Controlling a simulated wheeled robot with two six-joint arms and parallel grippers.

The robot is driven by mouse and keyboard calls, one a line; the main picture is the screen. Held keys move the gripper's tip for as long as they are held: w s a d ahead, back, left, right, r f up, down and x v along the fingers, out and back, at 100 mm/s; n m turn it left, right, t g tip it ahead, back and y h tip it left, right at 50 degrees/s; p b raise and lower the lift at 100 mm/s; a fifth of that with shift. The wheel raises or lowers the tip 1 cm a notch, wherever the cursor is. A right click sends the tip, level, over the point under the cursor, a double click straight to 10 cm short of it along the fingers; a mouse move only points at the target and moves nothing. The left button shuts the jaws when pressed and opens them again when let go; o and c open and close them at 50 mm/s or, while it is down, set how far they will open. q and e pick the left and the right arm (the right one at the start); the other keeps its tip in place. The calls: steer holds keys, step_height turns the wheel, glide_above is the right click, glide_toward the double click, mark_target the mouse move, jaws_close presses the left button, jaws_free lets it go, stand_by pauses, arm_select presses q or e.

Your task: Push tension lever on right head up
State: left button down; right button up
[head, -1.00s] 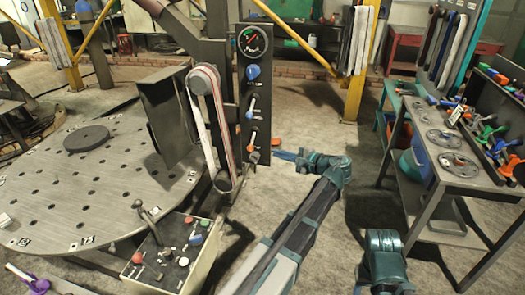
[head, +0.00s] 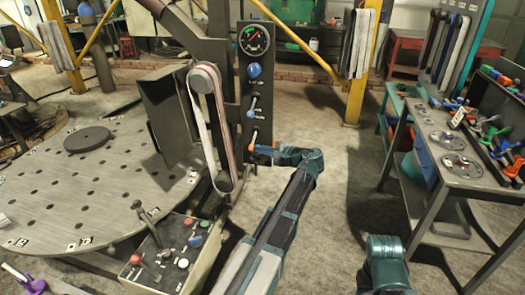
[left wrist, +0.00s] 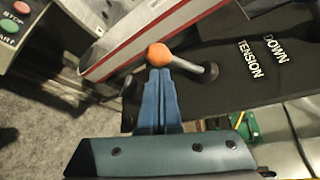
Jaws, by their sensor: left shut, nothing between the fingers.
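The tension lever (head: 254,137) is the lowest lever on the dark upright panel in the head view, and its rod hangs down from its pivot. In the left wrist view its orange ball end (left wrist: 160,55) lies at the left end of the metal rod, beside the printed words TENSION and DOWN. My left gripper (head: 272,152) is shut and empty, just right of the lever's lower end. In the left wrist view its blue fingertips (left wrist: 159,72) are right at the orange ball; whether they touch it I cannot tell. My right gripper is not in view.
A gauge (head: 254,40), a blue knob (head: 254,71) and another lever sit higher on the panel. A belt (head: 205,130) runs on its left. A control box (head: 172,258) stands in front, and a tool cart (head: 465,172) stands at the right.

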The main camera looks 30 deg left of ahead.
arm_select(q)
steer(key=shift+r, duration=0.1)
steer(key=shift+s+r+m+p, duration=0.15)
steer(key=shift+m+p, duration=0.15)
steer(key=shift+p, duration=0.3)
steer(key=shift+s+d+r+m+g+h+p, duration=0.15)
steer(key=shift+r+m+g+h+p, duration=0.45)
steer(key=shift+p, duration=1.1)
steer(key=shift+s+a+r+m+g+h+p, duration=0.15)
steer(key=shift+r+m+g+p, duration=0.6)
steer(key=shift+r+m+p, duration=0.75)
steer(key=shift+s+d+r+m+g+h+p, duration=0.2)
steer(key=shift+r+m+g+h+p, duration=0.55)
steer(key=shift+p, duration=1.15)
steer(key=shift+r+n+y, duration=0.2)
steer(key=shift+n+y, duration=0.05)
steer(key=shift+y, duration=0.05)
